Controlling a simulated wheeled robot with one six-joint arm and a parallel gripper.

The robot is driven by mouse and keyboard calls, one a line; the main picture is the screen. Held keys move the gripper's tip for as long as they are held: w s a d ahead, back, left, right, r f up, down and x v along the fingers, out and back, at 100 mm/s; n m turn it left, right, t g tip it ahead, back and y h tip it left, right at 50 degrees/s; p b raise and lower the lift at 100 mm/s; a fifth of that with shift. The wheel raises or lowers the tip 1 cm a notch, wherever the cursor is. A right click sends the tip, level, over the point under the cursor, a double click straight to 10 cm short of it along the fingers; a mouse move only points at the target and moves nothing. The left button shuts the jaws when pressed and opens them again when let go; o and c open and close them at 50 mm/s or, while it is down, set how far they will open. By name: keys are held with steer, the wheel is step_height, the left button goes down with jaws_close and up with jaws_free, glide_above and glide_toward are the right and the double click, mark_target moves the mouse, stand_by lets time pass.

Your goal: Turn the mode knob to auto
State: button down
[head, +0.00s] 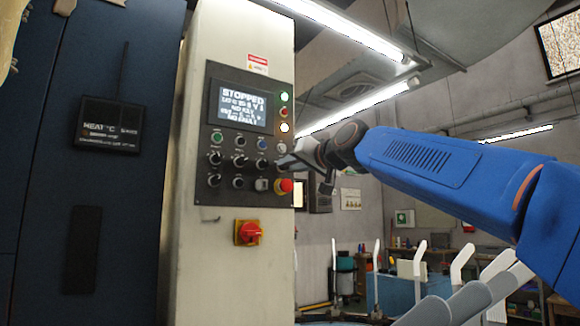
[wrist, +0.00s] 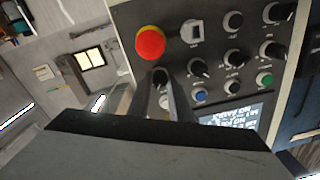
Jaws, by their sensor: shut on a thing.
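The control panel (head: 203,125) faces me on a pale upright cabinet, with a lit display (head: 240,107) reading STOPPED. My gripper (head: 282,162) reaches its right edge from the right. In the wrist view, my gripper (wrist: 164,92) has its two fingers shut around a dark knob (wrist: 160,76) beside the red stop button (wrist: 150,43). The fingers hide much of that knob, so its pointer position cannot be read. In the head view the gripper covers it. The labels are too small to read, so I cannot confirm which knob is the mode knob.
The red stop button (head: 284,186) sits just below my gripper. Several other black knobs (head: 239,160) and a blue button (head: 262,144) lie left of it. A red and yellow rotary switch (head: 247,232) is lower on the cabinet. Open room lies right of the cabinet.

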steer(key=shift+m, duration=0.7)
steer(key=c, duration=1.6)
jaws_free()
steer(key=v, duration=1.7)
steer(key=shift+s+d+f, duration=0.1)
steer(key=shift+s+d, duration=0.05)
steer(key=shift+s, duration=0.05)
